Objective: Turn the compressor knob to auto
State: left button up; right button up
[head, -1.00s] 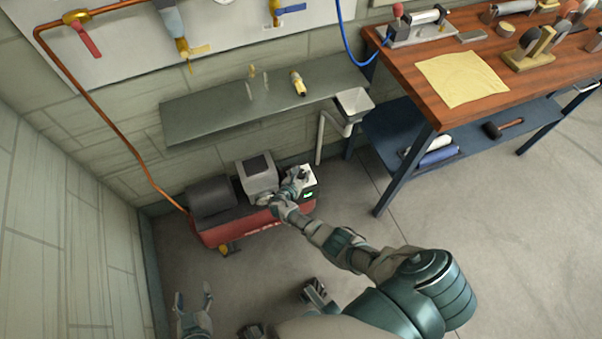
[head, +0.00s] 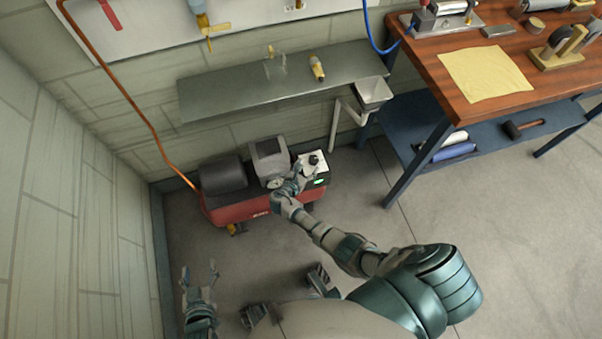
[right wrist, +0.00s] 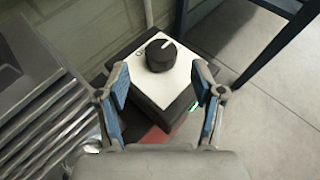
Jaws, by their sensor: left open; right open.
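The red compressor (head: 240,210) stands on the floor by the wall, with a dark motor and a grey block on top. Its control box (head: 322,177) is at the right end, with a white top and a small green light on its side. The black knob (head: 314,160) sits on that top; in the right wrist view the knob (right wrist: 160,55) has a white pointer line toward the upper right. My right gripper (right wrist: 161,95) is open, its blue-padded fingers apart, with the knob beyond the fingertips and untouched. My left gripper (head: 199,272) is open and empty at lower left, above the floor.
A workbench (head: 455,60) with blue legs stands to the right. Floor in front is clear.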

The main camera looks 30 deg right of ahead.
jog(key=v, duration=0.5)
jog(key=shift+a+r, duration=0.1)
jog(key=shift+a, duration=0.05)
